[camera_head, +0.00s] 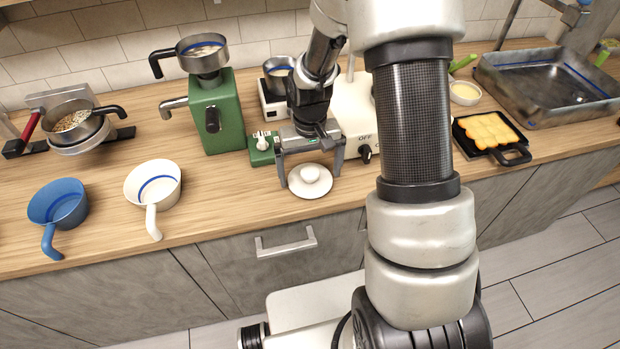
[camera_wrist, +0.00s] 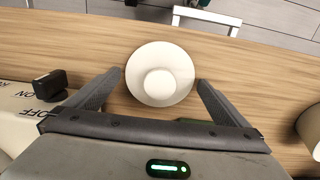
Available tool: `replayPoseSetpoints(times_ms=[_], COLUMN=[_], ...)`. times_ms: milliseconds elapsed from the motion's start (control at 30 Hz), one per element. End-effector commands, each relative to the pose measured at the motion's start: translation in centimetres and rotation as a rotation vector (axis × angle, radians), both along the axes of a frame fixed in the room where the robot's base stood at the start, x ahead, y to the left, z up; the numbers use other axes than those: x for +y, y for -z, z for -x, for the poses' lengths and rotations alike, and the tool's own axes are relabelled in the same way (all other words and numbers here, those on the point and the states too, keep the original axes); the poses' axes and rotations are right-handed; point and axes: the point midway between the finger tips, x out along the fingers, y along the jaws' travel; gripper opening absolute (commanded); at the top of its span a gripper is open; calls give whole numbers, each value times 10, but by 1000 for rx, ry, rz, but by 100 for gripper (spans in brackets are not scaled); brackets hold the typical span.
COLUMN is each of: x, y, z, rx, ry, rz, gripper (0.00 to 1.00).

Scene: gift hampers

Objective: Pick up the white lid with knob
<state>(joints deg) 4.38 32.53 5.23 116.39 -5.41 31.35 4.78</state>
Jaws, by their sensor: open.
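The white lid with knob (camera_head: 310,181) lies on the wooden counter near its front edge, knob up. In the wrist view the lid (camera_wrist: 160,74) sits ahead of and between the two fingers, its round knob near the middle. My gripper (camera_head: 310,176) is open above the lid, pointing down, one finger on each side. The fingers also show on both sides of the lid in the wrist view (camera_wrist: 160,84). I see no contact between the fingers and the lid.
A white machine (camera_head: 355,117) marked OFF and a green box (camera_head: 262,152) stand close behind my gripper. A white pan (camera_head: 153,184) and a blue pan (camera_head: 58,203) sit to the left. A green grinder (camera_head: 225,125) stands behind them. A black pan (camera_head: 490,132) is at the right.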

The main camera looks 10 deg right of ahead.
Motion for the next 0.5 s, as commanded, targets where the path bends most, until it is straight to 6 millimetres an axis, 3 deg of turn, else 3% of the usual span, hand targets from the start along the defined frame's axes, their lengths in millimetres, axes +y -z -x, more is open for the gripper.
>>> replayPoseSetpoints(times_ms=[133, 333, 500], x=[0, 0, 0], y=[0, -1, -1], z=[0, 0, 0], rx=[-1, -1, -1], ry=[0, 1, 1], rz=[0, 0, 0], gripper=[100, 68, 68])
